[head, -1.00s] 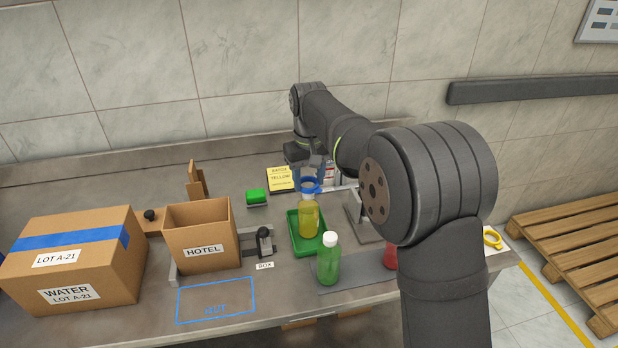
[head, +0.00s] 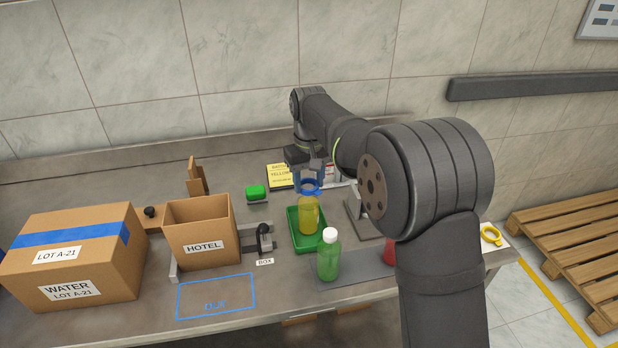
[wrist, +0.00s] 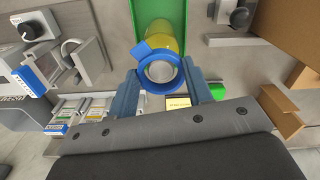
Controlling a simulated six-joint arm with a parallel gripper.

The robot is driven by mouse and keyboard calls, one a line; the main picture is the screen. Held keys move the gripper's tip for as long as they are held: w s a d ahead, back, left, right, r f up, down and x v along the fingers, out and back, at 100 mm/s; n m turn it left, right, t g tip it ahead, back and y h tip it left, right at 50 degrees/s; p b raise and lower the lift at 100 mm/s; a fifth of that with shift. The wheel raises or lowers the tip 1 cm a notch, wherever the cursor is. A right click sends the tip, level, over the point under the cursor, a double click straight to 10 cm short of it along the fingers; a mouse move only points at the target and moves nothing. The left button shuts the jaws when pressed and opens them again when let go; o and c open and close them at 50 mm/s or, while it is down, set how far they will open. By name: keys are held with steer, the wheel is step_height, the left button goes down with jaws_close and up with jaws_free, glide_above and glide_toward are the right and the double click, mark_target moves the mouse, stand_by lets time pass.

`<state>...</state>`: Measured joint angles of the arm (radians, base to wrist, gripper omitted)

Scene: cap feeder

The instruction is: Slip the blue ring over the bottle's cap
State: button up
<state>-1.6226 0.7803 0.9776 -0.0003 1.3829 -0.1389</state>
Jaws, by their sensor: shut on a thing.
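A blue ring (head: 311,190) sits at the top of a bottle with yellow liquid (head: 309,216). My gripper (head: 309,182) is above the bottle and is shut on the ring. In the wrist view the ring (wrist: 160,91) lies between the two blue-grey fingers, with a tab at its upper left. A pale round cap (wrist: 160,71) shows inside the ring's opening, so the ring looks lined up around it. I cannot tell how far down the cap the ring sits. The bottle stands upright in a green tray (head: 294,232).
A green bottle with a white cap (head: 328,258) stands in front of the tray, and a red one (head: 390,251) is partly behind my arm. The HOTEL box (head: 203,248) and a black-knobbed clamp (head: 264,232) are to the left.

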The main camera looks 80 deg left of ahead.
steer(key=shift+f, duration=0.25)
stand_by(0.4)
steer(key=o, duration=1)
steer(key=c, duration=0.4)
steer(key=shift+o, duration=0.2)
steer(key=shift+r, duration=0.15)
step_height(320, 180, up, 11)
stand_by(0.4)
